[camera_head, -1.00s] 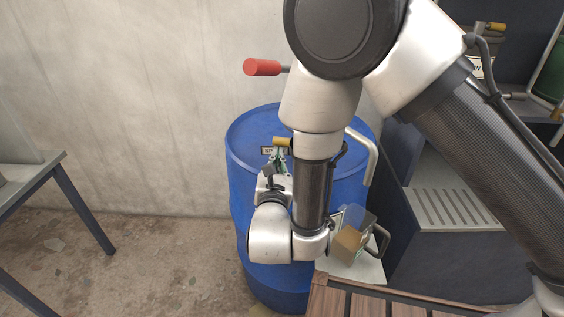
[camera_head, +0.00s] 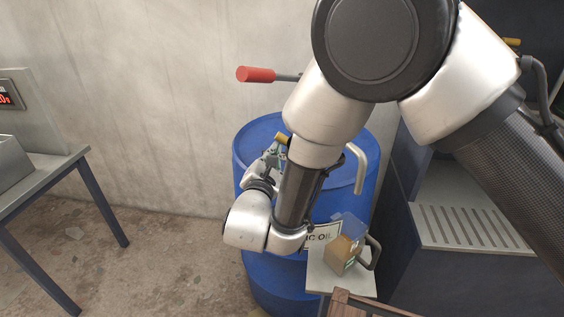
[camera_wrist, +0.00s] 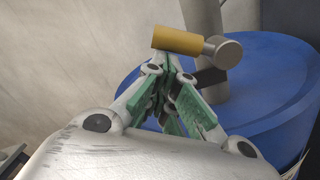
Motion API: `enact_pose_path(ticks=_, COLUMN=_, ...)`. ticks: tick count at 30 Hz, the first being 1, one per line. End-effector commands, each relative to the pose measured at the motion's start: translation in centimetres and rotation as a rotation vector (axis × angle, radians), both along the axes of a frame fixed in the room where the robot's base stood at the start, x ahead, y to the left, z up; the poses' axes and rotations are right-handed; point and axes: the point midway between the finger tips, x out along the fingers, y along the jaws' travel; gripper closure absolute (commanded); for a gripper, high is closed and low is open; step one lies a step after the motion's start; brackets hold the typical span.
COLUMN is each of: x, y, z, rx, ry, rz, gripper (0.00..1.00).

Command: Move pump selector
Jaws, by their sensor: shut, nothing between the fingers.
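The pump selector is a short yellow-brown handle (camera_wrist: 178,40) on a round metal hub, on the grey pump post above the blue drum. In the head view the yellow handle (camera_head: 281,137) shows beside my arm, which hides much of the pump. My gripper (camera_wrist: 168,58) has its fingers together, with nothing between them. Its tips are just below the handle in the wrist view, close to it; I cannot tell whether they touch. In the head view my gripper (camera_head: 274,146) is small and partly hidden by my wrist.
The blue drum (camera_head: 252,150) stands by the wall. A red-gripped lever (camera_head: 256,75) and a bent grey spout (camera_head: 359,167) stick out above it. A jug (camera_head: 343,250) stands on a small stand at the right. A metal table (camera_head: 60,175) is at the left, with clear floor between.

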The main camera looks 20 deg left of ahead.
Motion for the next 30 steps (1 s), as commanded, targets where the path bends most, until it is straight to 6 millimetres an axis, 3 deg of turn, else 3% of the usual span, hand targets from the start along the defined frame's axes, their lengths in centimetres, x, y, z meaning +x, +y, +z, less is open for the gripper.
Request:
enact_pose_path(ticks=21, x=0.5, y=-1.7, z=4.7, rx=0.648, ry=0.154, rz=-0.001, gripper=1.0)
enact_pose_path(ticks=30, x=0.7, y=-2.8, z=5.5, rx=0.802, ry=0.192, rz=-0.002, gripper=1.0)
